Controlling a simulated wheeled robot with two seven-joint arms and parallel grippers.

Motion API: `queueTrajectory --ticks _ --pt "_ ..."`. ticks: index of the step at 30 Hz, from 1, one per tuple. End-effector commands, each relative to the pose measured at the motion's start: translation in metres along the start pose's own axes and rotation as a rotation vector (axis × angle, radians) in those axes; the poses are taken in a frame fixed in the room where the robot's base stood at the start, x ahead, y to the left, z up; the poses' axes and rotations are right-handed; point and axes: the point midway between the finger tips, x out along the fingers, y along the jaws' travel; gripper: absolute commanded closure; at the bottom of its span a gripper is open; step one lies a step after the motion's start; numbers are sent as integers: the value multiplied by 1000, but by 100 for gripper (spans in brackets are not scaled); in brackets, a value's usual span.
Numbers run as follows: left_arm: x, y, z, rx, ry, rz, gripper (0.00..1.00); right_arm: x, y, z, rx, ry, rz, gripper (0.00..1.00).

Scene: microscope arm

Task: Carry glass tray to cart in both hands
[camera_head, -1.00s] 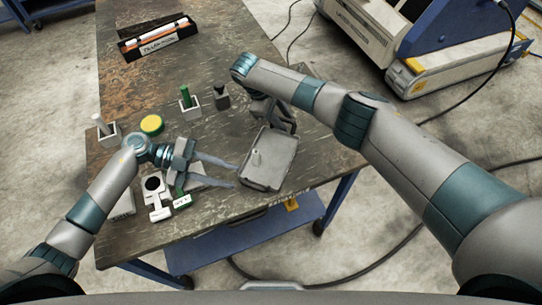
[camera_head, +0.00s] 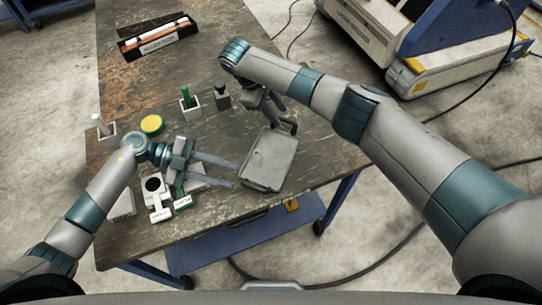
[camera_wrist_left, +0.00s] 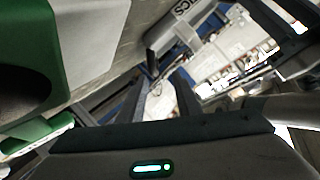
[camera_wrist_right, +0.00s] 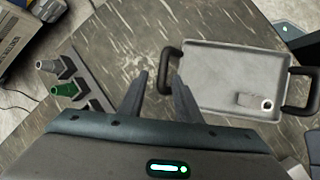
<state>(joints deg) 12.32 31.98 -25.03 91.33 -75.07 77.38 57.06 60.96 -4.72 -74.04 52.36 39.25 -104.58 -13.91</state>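The grey rectangular tray (camera_head: 270,165) lies on the dark worktable, near its right edge. In the right wrist view the tray (camera_wrist_right: 225,85) has a black handle at each end and a small pale piece (camera_wrist_right: 254,101) inside. My right gripper (camera_wrist_right: 160,76) is open and empty; in that view the near handle shows between and beyond its fingertips. In the head view my right gripper (camera_head: 284,114) is above the tray's far end. My left gripper (camera_head: 236,174) is open and empty, with its fingertips just left of the tray. I cannot identify a separate cart.
White instruments (camera_head: 157,200) and a green-and-white piece lie under my left gripper. A yellow-topped jar (camera_head: 152,124), small holders (camera_head: 190,103) and a black rack (camera_head: 158,40) stand on the table. A large machine (camera_head: 410,50) stands on the floor at upper right, with cables around.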

Motion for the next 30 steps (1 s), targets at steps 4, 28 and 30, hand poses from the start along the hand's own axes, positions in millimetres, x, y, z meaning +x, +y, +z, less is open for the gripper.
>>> queueTrajectory --ticks 4,28,30 --pt "0 0 0 0 0 0 69 -19 0 1 0 0 2 69" --pt "0 0 0 0 0 0 69 -32 0 2 1 -2 2 69" --pt "0 0 0 0 0 0 69 -32 0 2 1 -2 2 69"
